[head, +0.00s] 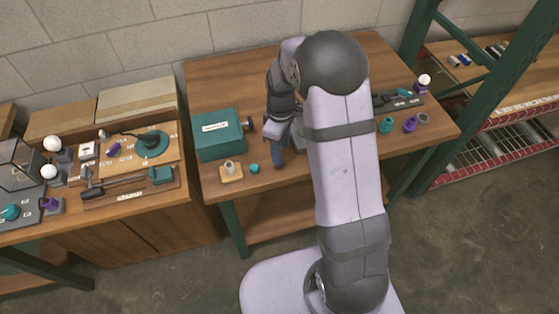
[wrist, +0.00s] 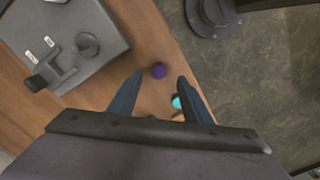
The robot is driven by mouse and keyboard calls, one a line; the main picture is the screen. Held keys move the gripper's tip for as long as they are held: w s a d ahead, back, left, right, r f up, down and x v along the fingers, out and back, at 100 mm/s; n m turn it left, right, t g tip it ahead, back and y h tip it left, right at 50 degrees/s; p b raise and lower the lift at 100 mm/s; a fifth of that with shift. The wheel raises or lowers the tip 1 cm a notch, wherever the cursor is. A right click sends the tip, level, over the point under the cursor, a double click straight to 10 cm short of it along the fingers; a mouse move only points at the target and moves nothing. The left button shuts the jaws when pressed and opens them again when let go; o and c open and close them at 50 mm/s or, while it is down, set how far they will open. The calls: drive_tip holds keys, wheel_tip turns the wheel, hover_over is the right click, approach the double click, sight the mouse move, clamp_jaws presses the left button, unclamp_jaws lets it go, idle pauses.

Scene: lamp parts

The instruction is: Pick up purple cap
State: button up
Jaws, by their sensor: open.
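The purple cap (wrist: 158,70) is a small round piece on the wooden table, near the table's edge in the wrist view. My gripper (wrist: 160,77) is open, and its two dark blue fingers point down toward the table. The cap appears between the fingertips in the picture, with nothing gripped; the height gap cannot be told. In the head view my gripper (head: 278,159) is partly hidden by my arm, and I cannot make out this cap there.
A teal cap (wrist: 176,102) lies close to the right finger. A grey fixture (wrist: 90,75) stands at left. In the head view, a teal box (head: 219,146) is left of my gripper, and teal and purple parts (head: 409,125) stand on the table's right side.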

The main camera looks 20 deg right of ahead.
drive_tip(key=shift+w+f+p, duration=0.1)
drive_tip(key=shift+f+p, duration=1.1)
drive_tip(key=shift+f, duration=1.45)
drive_tip(key=c, duration=1.1)
